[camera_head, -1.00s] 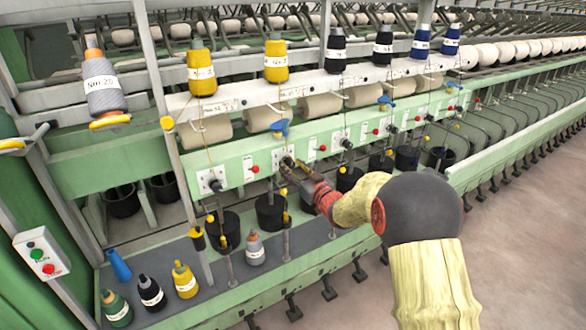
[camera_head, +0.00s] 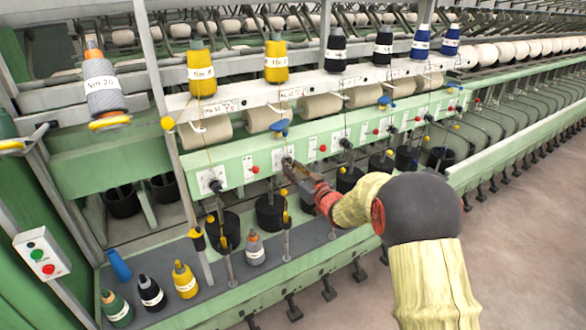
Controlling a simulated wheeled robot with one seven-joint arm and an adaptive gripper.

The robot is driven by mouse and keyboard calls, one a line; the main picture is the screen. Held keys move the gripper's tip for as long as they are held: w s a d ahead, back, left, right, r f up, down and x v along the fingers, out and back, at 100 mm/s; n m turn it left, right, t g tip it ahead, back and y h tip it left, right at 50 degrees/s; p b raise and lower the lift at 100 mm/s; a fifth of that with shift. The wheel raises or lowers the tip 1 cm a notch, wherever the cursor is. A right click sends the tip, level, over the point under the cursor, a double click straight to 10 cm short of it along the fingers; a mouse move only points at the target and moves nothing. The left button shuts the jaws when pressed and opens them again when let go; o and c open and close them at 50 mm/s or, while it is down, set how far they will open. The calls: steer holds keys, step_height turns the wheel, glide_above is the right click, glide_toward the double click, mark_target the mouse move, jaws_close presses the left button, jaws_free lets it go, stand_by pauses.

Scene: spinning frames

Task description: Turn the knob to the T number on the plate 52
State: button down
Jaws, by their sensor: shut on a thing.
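My gripper (camera_head: 289,167) reaches in from the lower right, its fingers at a knob (camera_head: 286,161) on a white plate (camera_head: 280,152) along the green rail. It is shut on that knob, which the fingers partly hide. The numbers on the plate are too small to read. Another knob (camera_head: 214,185) on a white plate sits to the left on the same rail, and one more (camera_head: 346,143) to the right.
Black cups (camera_head: 271,212) hang below the rail. Thread cones (camera_head: 201,70) stand above it. Several small cones (camera_head: 185,281) stand on the grey lower shelf. Open floor (camera_head: 530,250) lies at the right.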

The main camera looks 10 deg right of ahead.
steer(key=m+p, duration=0.5)
steer(key=m, duration=0.6)
stand_by(0.3)
steer(key=shift+m, duration=0.4)
steer(key=c, duration=1.5)
jaws_free()
steer(key=shift+c, duration=0.2)
steer(key=v, duration=1.2)
